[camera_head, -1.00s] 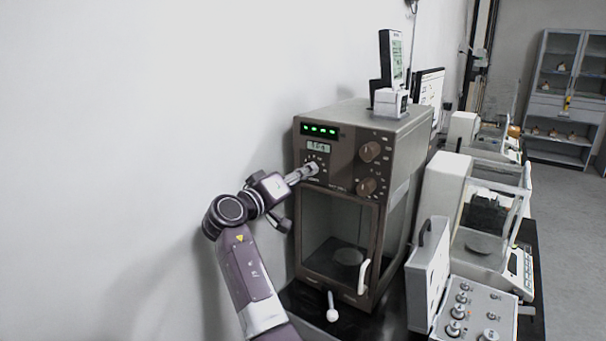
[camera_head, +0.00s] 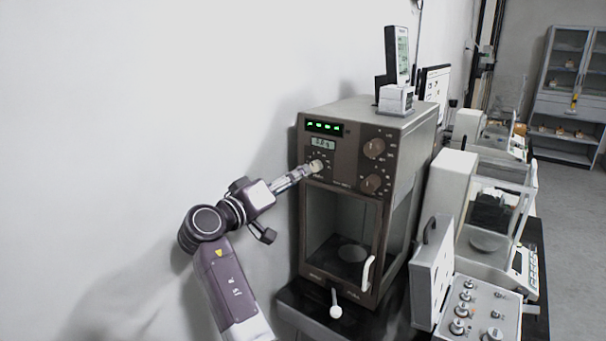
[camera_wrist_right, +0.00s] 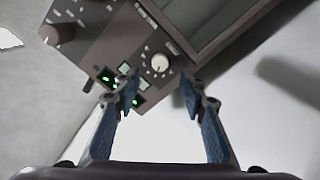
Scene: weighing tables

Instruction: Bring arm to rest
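My right gripper (camera_head: 300,175) is in front of the panel of a brown-grey analytical balance (camera_head: 335,235), its tips near a small light knob (camera_head: 317,166) below the display. In the right wrist view my gripper (camera_wrist_right: 167,92) has its two blue fingers spread apart with nothing between them. The light knob also shows in that view (camera_wrist_right: 160,63), beyond the fingertips. The exact gap between tips and knob is hard to tell. My left gripper is not in view.
The white wall is close beside my right arm. A lever with a white ball (camera_head: 335,312) sticks out below the balance. A grey weight box (camera_head: 480,308) with an upright lid, another balance (camera_head: 487,215) and a monitor stand to the right. Open air lies in front of the balance.

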